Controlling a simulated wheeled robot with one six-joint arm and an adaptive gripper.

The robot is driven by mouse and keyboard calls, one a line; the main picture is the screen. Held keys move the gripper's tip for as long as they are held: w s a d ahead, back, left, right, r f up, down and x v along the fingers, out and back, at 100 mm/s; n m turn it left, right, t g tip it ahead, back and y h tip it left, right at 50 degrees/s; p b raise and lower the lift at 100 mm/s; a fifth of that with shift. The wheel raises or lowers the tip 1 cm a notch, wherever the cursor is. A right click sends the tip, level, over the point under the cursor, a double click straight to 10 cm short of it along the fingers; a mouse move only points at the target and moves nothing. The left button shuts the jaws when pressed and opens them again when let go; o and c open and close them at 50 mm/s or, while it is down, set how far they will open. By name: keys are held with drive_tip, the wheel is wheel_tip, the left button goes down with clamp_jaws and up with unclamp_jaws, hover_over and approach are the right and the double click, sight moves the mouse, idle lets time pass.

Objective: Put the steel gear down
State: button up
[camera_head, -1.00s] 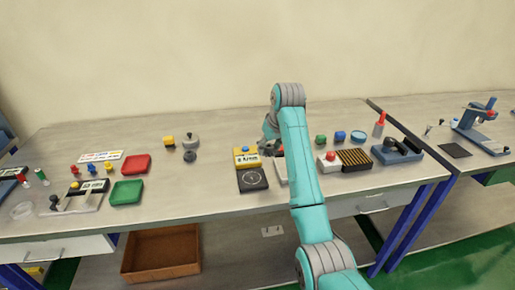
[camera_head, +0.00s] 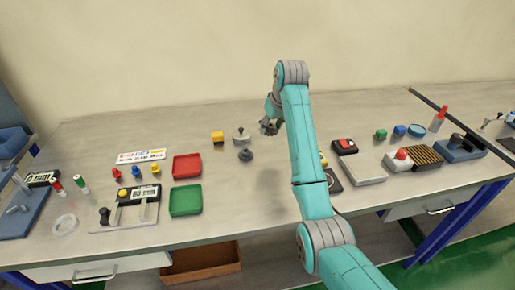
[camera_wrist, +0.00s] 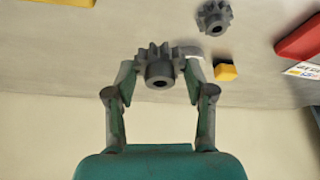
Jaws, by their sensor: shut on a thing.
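My gripper (camera_head: 268,127) is shut on a dark grey toothed gear (camera_wrist: 158,68), the steel gear. In the wrist view the gear sits between the two fingertips, its round bore facing the camera. In the head view the gear is too small and too covered by my gripper to make out clearly. The gear appears to be above the grey bench top (camera_head: 225,205); the exact gap cannot be told. A second dark gear (camera_head: 246,155) lies on the bench left of my gripper and also shows in the wrist view (camera_wrist: 213,17).
A yellow block (camera_head: 217,136) and a grey knobbed piece (camera_head: 241,134) stand left of my gripper. Red (camera_head: 187,167) and green (camera_head: 186,200) trays lie further left. Several devices stand to the right, partly behind my arm. Bare bench lies in front of the second gear.

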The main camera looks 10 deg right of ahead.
hover_over(268, 152)
drive_tip(key=s, duration=0.1)
drive_tip(key=f, duration=0.5)
drive_tip(key=shift+s+f, duration=0.2)
drive_tip(key=shift+d+f, duration=0.1)
drive_tip(key=shift+f, duration=1.9)
drive_tip(key=shift+f, duration=0.15)
drive_tip(key=o, duration=1.4)
drive_tip(key=shift+c, duration=0.2)
drive_tip(key=v, duration=1.2)
